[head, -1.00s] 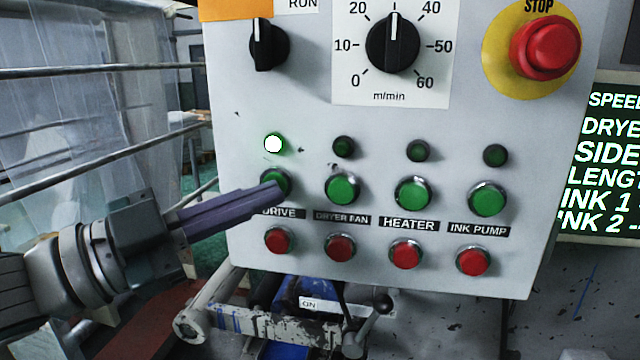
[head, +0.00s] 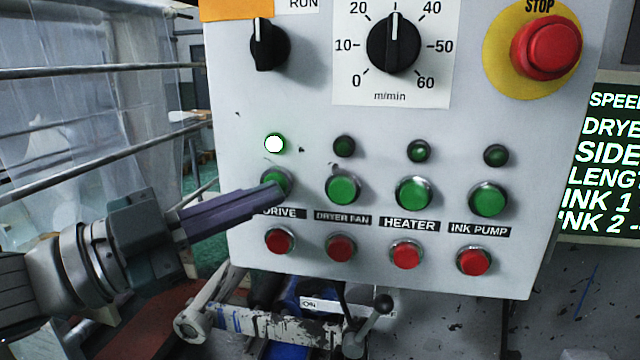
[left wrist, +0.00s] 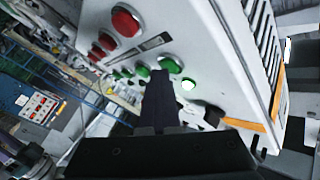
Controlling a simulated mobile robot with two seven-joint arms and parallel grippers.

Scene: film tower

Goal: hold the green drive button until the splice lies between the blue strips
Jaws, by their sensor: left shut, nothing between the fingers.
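The green drive button (head: 273,181) is at the left end of a row of green buttons on a grey control panel (head: 310,120). My left gripper (head: 283,194) is shut and empty, its fingertips at the drive button and covering its lower part. The lamp (head: 274,144) above the button glows bright white-green. In the left wrist view the shut fingers (left wrist: 160,78) point at the green button (left wrist: 170,64), near the lit lamp (left wrist: 189,84). Clear film (head: 70,110) hangs over rollers at the left. I cannot make out a splice or blue strips. My right gripper is not in view.
Red buttons (head: 340,248) sit below the green ones. A red STOP button (head: 547,48) on a yellow disc is at the upper right. A speed dial (head: 392,44) and a run switch (head: 268,46) are above. A display (head: 605,160) stands at the right.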

